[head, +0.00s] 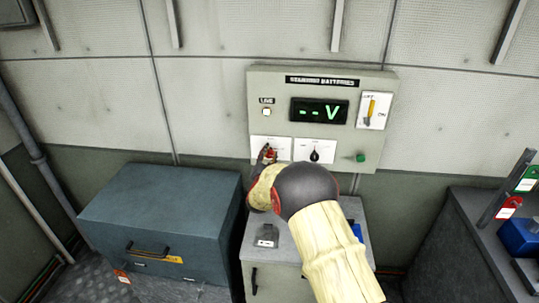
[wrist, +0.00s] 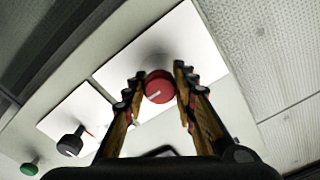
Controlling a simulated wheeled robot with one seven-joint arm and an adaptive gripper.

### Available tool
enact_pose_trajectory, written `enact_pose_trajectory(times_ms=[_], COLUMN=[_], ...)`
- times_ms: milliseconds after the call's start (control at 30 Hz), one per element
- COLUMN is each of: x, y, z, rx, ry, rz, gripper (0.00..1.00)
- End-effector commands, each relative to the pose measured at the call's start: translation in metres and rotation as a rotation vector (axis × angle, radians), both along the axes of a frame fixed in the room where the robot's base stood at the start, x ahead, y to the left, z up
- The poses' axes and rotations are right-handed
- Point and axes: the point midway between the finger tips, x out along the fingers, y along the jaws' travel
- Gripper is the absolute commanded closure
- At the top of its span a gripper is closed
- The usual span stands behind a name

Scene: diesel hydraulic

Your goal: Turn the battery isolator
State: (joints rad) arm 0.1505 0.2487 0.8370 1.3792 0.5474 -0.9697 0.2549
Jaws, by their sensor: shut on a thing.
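The red round knob (wrist: 159,87), which I take to be the battery isolator, sits on a white plate (wrist: 186,35) on the wall panel. A pale line marks its face. In the wrist view my gripper (wrist: 159,80) has a finger on each side of the knob and is shut on it. The grey control panel (head: 280,100) has a dark display (head: 319,111) showing green "-- V".
Right of the gripper is a black knob (head: 315,154), then a green button (head: 361,157). A yellow lever (head: 371,106) is at upper right, and a small square button (head: 266,112) at upper left. A blue-grey cabinet (head: 160,210) stands at left, and a grey cabinet (head: 262,270) below the panel.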

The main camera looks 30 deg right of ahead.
Motion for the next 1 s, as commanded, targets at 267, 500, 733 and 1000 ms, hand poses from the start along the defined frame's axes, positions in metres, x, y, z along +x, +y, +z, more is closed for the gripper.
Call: enact_pose_trajectory(times_ms=[267,500,733,1000], x=[0.0000,-0.0001,0.0000,0.0000], y=[0.0000,0.0000,0.0000,0.0002], z=[-0.0003,-0.0008,0.0001,0.0001], rx=[-0.048,-0.180,-0.356,-0.570], ry=[0.032,0.121,0.241,0.385], rz=[0.000,0.000,0.000,0.000], gripper=[0.98,0.98,0.98,0.98])
